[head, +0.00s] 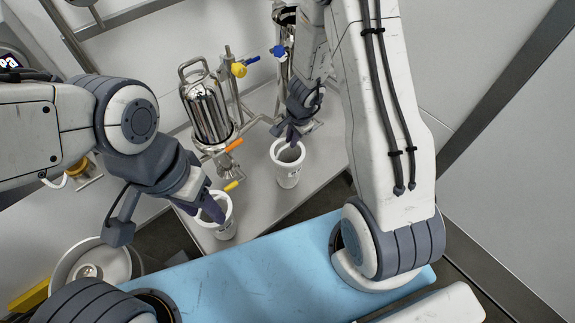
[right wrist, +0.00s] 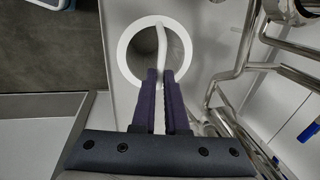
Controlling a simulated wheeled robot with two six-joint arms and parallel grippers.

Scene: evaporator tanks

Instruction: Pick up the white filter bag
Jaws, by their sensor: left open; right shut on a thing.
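Two white filter bags with round rims show in the head view. The right one (head: 288,176) stands at the right part of the grey table, below my right gripper (head: 292,136). In the right wrist view its round rim (right wrist: 122,53) lies just beyond the fingers. My right gripper (right wrist: 161,75) is shut on a thin white strip, which looks like this bag's handle (right wrist: 164,40). The left white filter bag (head: 226,231) is at the table's front edge. My left gripper (head: 212,211) is open, its fingertips at that bag's rim, partly covering it.
A shiny steel tank (head: 206,110) with pipes stands behind the bags, with a yellow valve (head: 239,69) and an orange handle (head: 234,144) close by. Steel tubing (right wrist: 296,48) is close on the right in the wrist view. A blue surface (head: 270,277) lies in front.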

